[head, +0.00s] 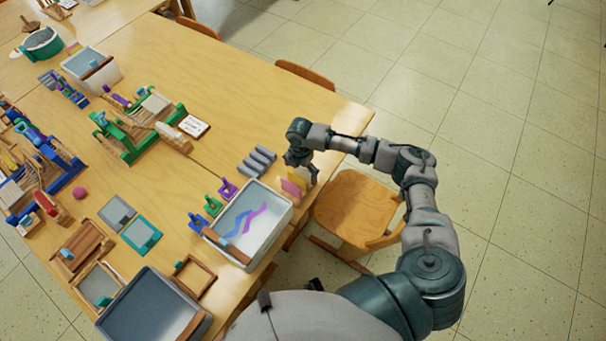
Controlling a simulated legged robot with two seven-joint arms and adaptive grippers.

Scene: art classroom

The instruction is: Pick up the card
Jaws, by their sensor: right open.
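A small white card (194,126) with dark marks, like writing, lies on the wooden table (225,90), beside a green-framed loom. My right gripper (300,164) is open and points down near the table's right edge, well to the right of the white card. Just under its fingers are flat coloured pieces, one pink (291,188) and one yellow (297,174); I cannot tell whether the fingers touch them. My left gripper is not in view.
Grey rolls (258,161) lie left of my right gripper. A white tray (288,214) with blue and purple swirls stands nearer. Several looms and frames fill the table's left. A wooden chair (355,207) stands below my right forearm. The far right tabletop is clear.

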